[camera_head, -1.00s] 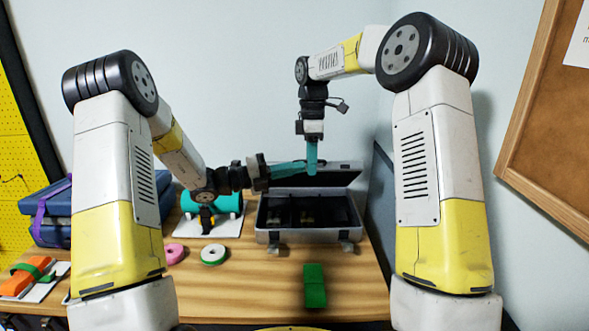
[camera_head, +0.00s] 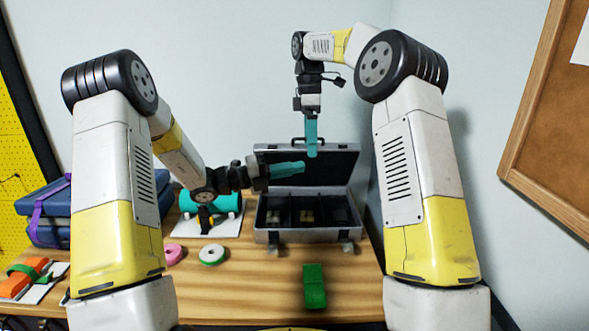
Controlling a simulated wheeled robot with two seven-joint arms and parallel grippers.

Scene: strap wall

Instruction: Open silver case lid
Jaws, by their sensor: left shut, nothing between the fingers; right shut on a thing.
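The silver case (camera_head: 275,238) stands on the table with its front latches toward me. Its lid (camera_head: 340,168) is raised at the back and steeply tilted, dark inside, with a handle on its top edge. The open base shows three compartments with small items inside. My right gripper (camera_head: 311,152) points down at the lid's upper edge, its teal fingers shut on the lid; the exact contact is hard to see. My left gripper (camera_head: 302,167) is shut and empty, reaching in from the left in front of the lid, above the base.
A teal roll (camera_head: 227,202) on a white board stands left of the case. White (camera_head: 212,255) and pink (camera_head: 173,254) tape rolls, a green strap (camera_head: 314,286) and an orange bundle (camera_head: 22,277) lie in front. Blue cases (camera_head: 48,215) are stacked at left.

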